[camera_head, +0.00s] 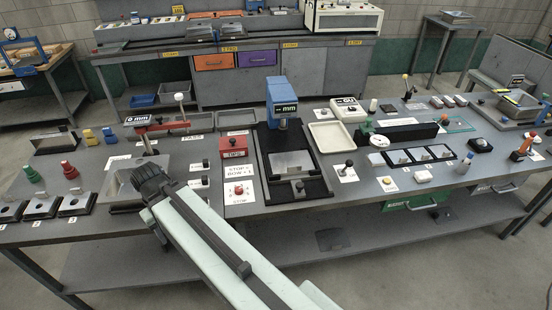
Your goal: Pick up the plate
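No dinner plate stands out on the grey workbench (335,200). A shallow cream rectangular tray (328,137) lies right of the blue-headed device. A small white round disc (380,141) lies at the left end of a long black block. I cannot tell which of these is the plate. My gripper (148,176) is the dark end of my pale arm, over the left part of the bench near a grey metal basin-like fixture. It is well left of the tray and the disc. Its fingers cannot be made out, nor anything between them.
A blue-headed device (282,97) stands mid-bench on a black base. A red box (234,146) and a panel with a red button (239,190) are left of it. A white box (349,109) stands behind the tray. Small parts crowd the right side.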

